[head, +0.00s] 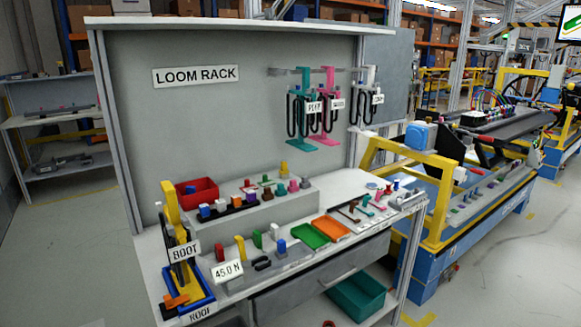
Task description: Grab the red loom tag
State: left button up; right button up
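Three wire looms hang from the rail on the grey board of the loom rack, right of the LOOM RACK sign (196,76). The pinkish-red loom hanger (330,78) is in the middle, with black cable loops and a small white label (338,104). The teal hanger (304,80) is just left of it, with its own white label (314,106), and partly overlaps it. The white hanger (370,78) is apart at the right. The label print is too small to read surely, and I cannot tell which part is the red tag. Neither of my grippers is in view.
Below the looms, the bench holds a grey step with small coloured parts, a red bin (197,192), a green tray (310,236) and an orange tray (331,228). A yellow BOOT fixture (172,206) stands at the left. A yellow-and-blue conveyor station (430,190) stands right.

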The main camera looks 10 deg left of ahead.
aim_at(247, 186)
jog(key=z, duration=1.5)
jog(key=i, duration=2.05)
jog(key=u, duration=1.8)
